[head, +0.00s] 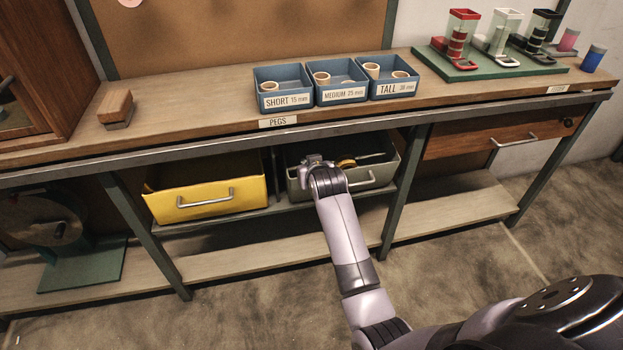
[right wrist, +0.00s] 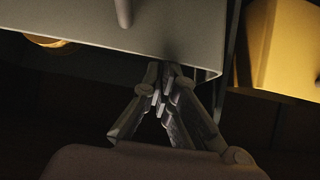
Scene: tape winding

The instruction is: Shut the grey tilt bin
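The grey tilt bin (head: 376,175) hangs tipped open under the bench, its inside showing from above. A yellow tape roll (head: 346,163) and a thin dark item lie in it. My right gripper (head: 316,160) is at the bin's left side in the head view, and my arm hides part of the bin's front. In the right wrist view the fingers (right wrist: 164,82) are drawn together with nothing seen between them, close to the edge of the grey bin (right wrist: 165,35). Whether they touch it I cannot tell. The bin's handle (right wrist: 123,12) is clear of the fingers. My left gripper is out of view.
A yellow bin (head: 205,190), also tipped open, is just left of the grey one. A green bench leg (head: 404,190) stands to its right, beside a wooden drawer (head: 470,142). Blue peg trays (head: 340,92) sit on the bench above.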

